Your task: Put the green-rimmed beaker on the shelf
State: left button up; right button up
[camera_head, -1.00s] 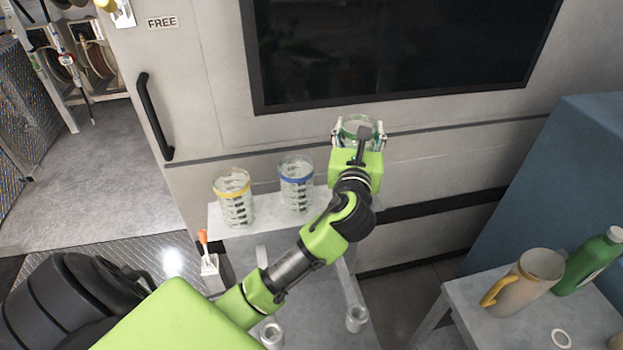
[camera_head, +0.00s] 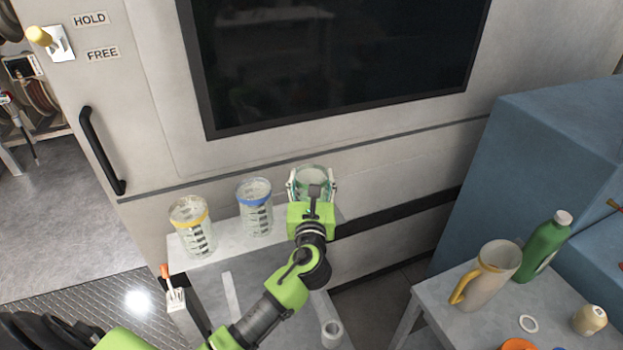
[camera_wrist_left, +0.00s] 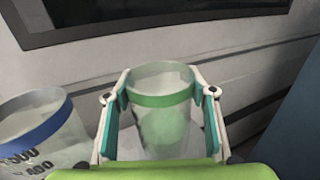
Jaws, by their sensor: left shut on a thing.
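The green-rimmed beaker (camera_head: 312,176) is clear glass with a green band. My left gripper (camera_head: 312,188) is shut around it, at the right end of a small pale shelf (camera_head: 215,254) against the wall. In the left wrist view the beaker (camera_wrist_left: 162,110) stands upright between the two fingers (camera_wrist_left: 160,95), one on each side. The gripper's body hides its lower part in the head view, so I cannot tell whether its base touches the shelf. My right gripper is not in view.
A blue-banded beaker (camera_head: 255,208) and a yellow-banded beaker (camera_head: 192,229) stand on the shelf to the left. A grey table (camera_head: 475,318) at right holds a jug (camera_head: 488,278) and a green bottle (camera_head: 545,246). A door handle (camera_head: 101,150) sticks out at left.

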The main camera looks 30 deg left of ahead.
pick_arm(q)
jog(key=o, duration=1.8)
jog(key=shift+c, duration=0.2)
jog(key=b+v, duration=0.2)
jog(key=v, duration=1)
jog(key=shift+r, duration=0.1)
